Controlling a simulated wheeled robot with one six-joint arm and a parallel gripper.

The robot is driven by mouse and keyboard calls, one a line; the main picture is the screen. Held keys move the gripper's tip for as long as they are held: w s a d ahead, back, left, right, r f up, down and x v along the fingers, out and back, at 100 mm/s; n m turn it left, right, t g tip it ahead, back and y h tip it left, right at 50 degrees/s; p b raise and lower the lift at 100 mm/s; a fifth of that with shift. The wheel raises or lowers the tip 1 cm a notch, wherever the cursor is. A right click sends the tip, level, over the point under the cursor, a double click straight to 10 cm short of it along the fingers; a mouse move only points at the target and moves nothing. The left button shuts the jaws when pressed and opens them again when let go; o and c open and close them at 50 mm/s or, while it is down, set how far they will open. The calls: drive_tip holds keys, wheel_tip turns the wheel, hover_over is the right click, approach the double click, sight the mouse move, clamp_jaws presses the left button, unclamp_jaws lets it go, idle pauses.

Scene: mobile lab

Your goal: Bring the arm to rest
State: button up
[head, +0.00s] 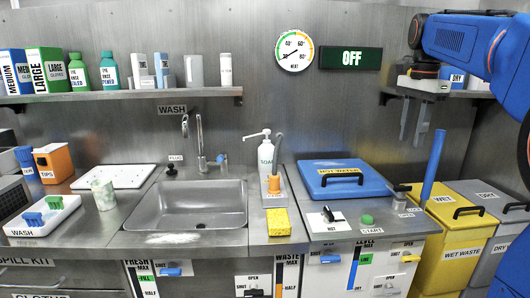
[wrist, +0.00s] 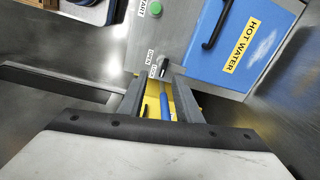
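My gripper (head: 412,138) hangs at the right in the head view, fingers pointing down, in front of the back wall and clear of the counter. In the wrist view, my gripper (wrist: 159,80) shows its two grey fingers apart, with nothing held between them. A blue rod (head: 433,165) stands slightly tilted below and to the right of the fingers. In the wrist view, a blue rod (wrist: 164,106) and yellow surface appear through the gap, beyond the fingers. My blue arm fills the upper right of the head view.
Below are the blue HOT WATER lid (head: 345,183), a small valve (head: 401,195) and a green START button (head: 367,219). A yellow WET bin (head: 448,245) and grey DRY bin (head: 490,200) stand right. The shelf (head: 150,94) holds bottles and boxes. The sink (head: 190,203) is empty.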

drive_tip(key=s+a+f+n+t, duration=0.1)
drive_tip(key=s+a+f+n, duration=0.3)
drive_tip(key=s+f, duration=0.5)
drive_tip(key=s+a+f+n+t, duration=0.1)
drive_tip(key=s+a+f+n, duration=0.4)
drive_tip(key=s+f, duration=0.4)
drive_tip(key=s+a+f+n+t, duration=0.2)
drive_tip(key=s+a+f+n, duration=0.2)
drive_tip(key=s+f, duration=0.5)
wheel_tip(320, 180, down, 2)
drive_tip(key=n, duration=0.2)
drive_tip(key=shift+s+a+f+n, duration=0.2)
drive_tip(key=shift+s+a+n, duration=0.05)
drive_tip(key=shift+s+n, duration=0.15)
